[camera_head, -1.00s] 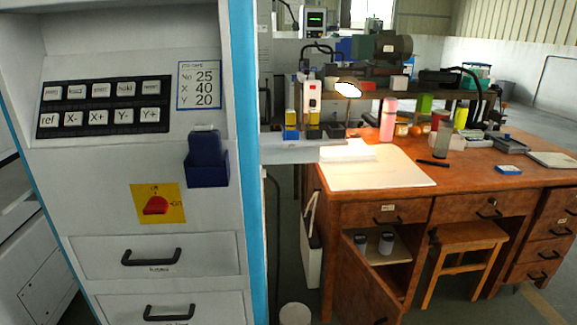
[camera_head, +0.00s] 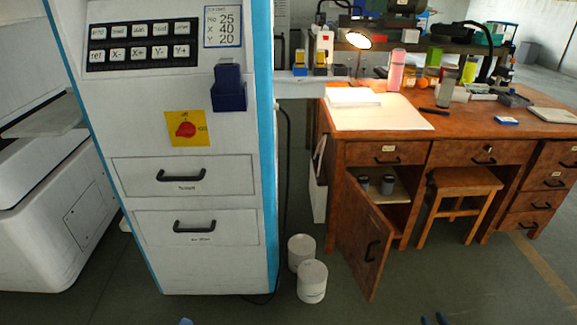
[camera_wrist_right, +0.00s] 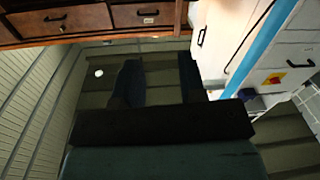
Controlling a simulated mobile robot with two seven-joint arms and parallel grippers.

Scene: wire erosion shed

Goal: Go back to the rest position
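My right gripper (camera_head: 433,320) shows at the bottom edge of the head view as two small blue fingertips with a gap between them. In the right wrist view its two dark fingers (camera_wrist_right: 161,80) stand apart with nothing between them, over the green-grey floor. It is open and empty. Of my left gripper (camera_head: 186,321) only a small blue tip shows at the bottom edge of the head view, so its opening is hidden. Both grippers appear clear of the furniture.
A white and blue machine cabinet (camera_head: 142,144) stands at left. A wooden desk (camera_head: 350,152) stands at right with its lower cabinet door (camera_head: 366,235) open and a stool (camera_head: 466,180) under it. Two white canisters (camera_head: 312,282) stand on the floor. Floor in front is free.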

